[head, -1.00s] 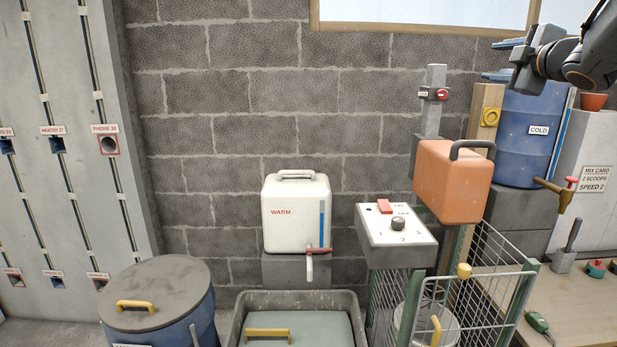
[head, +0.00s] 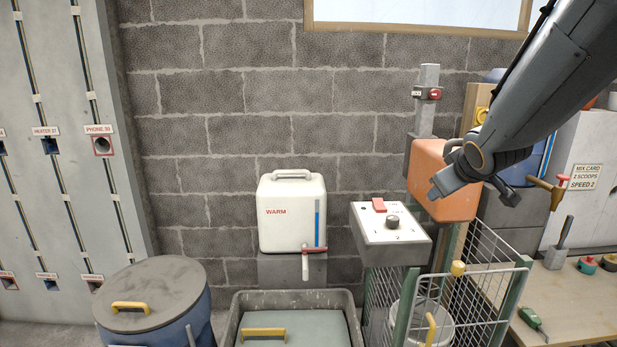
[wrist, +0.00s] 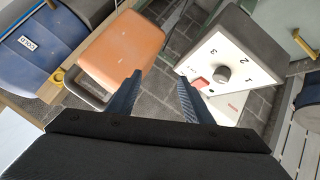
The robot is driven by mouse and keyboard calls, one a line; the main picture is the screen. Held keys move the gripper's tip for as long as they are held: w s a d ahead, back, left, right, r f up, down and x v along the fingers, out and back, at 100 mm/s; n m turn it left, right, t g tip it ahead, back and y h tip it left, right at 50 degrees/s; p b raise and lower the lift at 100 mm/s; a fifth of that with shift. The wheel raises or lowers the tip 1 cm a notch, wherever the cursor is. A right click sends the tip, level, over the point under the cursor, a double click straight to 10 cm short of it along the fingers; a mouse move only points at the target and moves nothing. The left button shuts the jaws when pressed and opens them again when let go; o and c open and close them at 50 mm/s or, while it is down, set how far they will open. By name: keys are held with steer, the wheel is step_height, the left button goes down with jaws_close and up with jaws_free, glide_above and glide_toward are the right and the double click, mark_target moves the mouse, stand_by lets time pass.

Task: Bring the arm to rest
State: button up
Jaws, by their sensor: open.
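My gripper (head: 474,190) hangs at the right of the head view, in front of the orange box (head: 428,174) on its grey post, hiding part of it. In the wrist view my gripper (wrist: 158,97) shows two dark fingers spread apart with nothing between them. Beyond the fingers lie the orange box (wrist: 122,52) on the left and the white control box (wrist: 230,70) with a dial and red switch on the right. I cannot tell how near the fingers are to the orange box. My arm (head: 545,85) comes down from the top right corner.
A white WARM container (head: 292,215) stands by the wall above a grey bin (head: 240,310). A lidded blue barrel (head: 155,295) is at lower left. A wire cage (head: 480,290) and a workbench (head: 580,310) stand at lower right.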

steer(key=s+a+f+m+g+y+b, duration=0.1)
steer(key=s+a+f+g, duration=0.4)
steer(key=s+f, duration=0.7)
steer(key=s+a+f+m+g+y+b, duration=0.1)
steer(key=s+a+f+m+g+b, duration=0.2)
steer(key=s+f, duration=1)
steer(key=a+g+b, duration=0.2)
steer(key=a+b, duration=0.1)
steer(key=a, duration=0.2)
steer(key=shift+s+a+f+m, duration=0.15)
steer(key=shift+s+f+m, duration=0.05)
steer(key=shift+f+m, duration=0.1)
